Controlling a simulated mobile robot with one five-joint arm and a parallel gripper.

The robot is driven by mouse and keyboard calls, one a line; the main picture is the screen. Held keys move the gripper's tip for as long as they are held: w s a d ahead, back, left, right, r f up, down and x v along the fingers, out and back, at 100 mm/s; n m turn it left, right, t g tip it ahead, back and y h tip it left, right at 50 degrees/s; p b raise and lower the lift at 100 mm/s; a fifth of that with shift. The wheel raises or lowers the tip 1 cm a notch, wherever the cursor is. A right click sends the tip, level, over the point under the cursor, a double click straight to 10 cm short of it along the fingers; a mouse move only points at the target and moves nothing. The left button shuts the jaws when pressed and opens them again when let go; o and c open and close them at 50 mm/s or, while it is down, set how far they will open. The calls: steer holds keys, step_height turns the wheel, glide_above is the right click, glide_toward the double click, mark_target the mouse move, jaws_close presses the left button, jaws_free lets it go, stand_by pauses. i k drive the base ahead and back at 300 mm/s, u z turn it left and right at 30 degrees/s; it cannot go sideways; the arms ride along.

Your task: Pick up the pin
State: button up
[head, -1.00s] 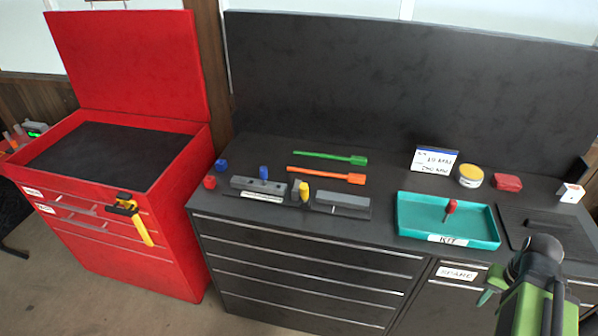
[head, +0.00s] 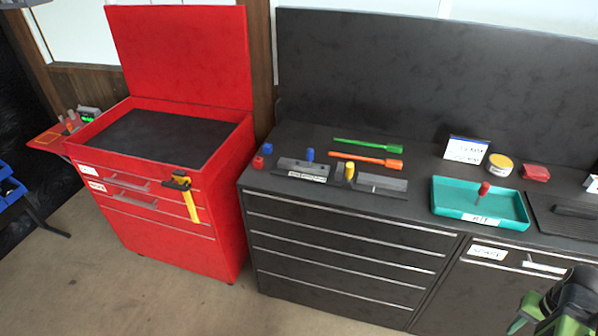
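Several pin-like pieces stand on the black workbench (head: 330,226). A red-headed pin (head: 484,189) stands in the teal tray (head: 450,207), which has a white label on its front. A blue-topped pin (head: 309,155) stands at a grey block (head: 290,165). A yellow-topped pin (head: 349,171) stands beside another grey block (head: 381,184). I cannot tell which one is the task's pin. My gripper (head: 528,313) shows only in part, as a green piece by my dark arm at the lower right, apart from the pins and in front of the bench; its fingertips are not clear.
A red cabinet (head: 215,236) with a raised lid stands left, a yellow-handled tool (head: 189,198) on its front. Green (head: 367,145) and orange (head: 364,158) tools, small red (head: 258,162) and blue (head: 268,149) blocks and a yellow tin (head: 500,165) are on the bench. Floor at front left is clear.

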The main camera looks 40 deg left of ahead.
mark_target(309, 151)
steer(key=z, duration=0.05)
steer(key=k, duration=1)
steer(key=u, duration=2.1)
steer(key=i, duration=1.65)
